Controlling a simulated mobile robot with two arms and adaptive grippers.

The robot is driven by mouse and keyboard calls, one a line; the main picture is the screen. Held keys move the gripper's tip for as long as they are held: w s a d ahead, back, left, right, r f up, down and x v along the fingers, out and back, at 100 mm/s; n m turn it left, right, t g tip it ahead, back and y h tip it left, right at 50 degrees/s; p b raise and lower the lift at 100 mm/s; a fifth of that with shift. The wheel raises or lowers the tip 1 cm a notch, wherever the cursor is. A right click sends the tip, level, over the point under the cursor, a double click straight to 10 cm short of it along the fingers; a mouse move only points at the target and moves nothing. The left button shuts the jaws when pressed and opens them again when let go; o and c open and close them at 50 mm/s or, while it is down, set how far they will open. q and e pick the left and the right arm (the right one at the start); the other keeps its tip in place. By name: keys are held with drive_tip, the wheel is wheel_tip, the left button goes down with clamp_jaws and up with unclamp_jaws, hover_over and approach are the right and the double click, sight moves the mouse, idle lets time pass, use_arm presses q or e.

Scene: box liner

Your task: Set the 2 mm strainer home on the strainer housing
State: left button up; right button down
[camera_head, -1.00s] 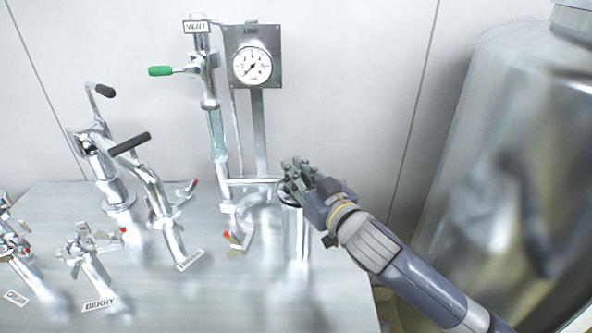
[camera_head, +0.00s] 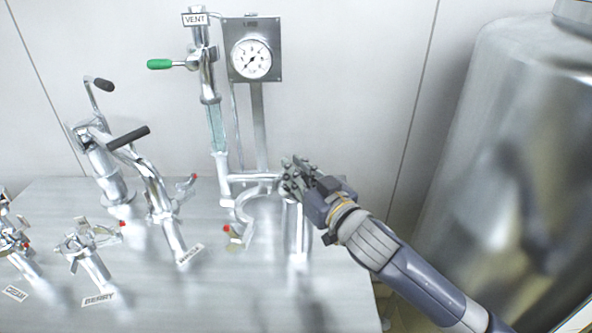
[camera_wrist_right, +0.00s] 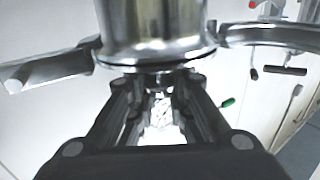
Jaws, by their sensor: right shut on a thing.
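The strainer housing (camera_head: 298,238) is an upright steel cylinder with a side pipe, on the table at the centre right. My right gripper (camera_head: 296,180) is at its top, coming from the right. In the right wrist view the housing's wide steel body (camera_wrist_right: 155,25) fills the top middle. My right gripper's dark fingers (camera_wrist_right: 160,88) are close to its rim and shut on a part that I take for the strainer (camera_wrist_right: 160,109), mostly hidden between them. I cannot tell whether the strainer sits fully on the rim. My left gripper is not in view.
A gauge panel (camera_head: 251,50) and a pipe with a green-handled vent valve (camera_head: 178,64) stand behind. Other valves and pipes with lever handles (camera_head: 128,139) crowd the left. A large steel tank (camera_head: 500,150) stands at the right. The table front (camera_head: 250,305) is clear.

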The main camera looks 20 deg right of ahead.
drive_tip(key=c, duration=1.4)
unclamp_jaws()
drive_tip(key=shift+o, duration=0.2)
drive_tip(key=shift+f, duration=0.2)
drive_tip(key=v, duration=1.2)
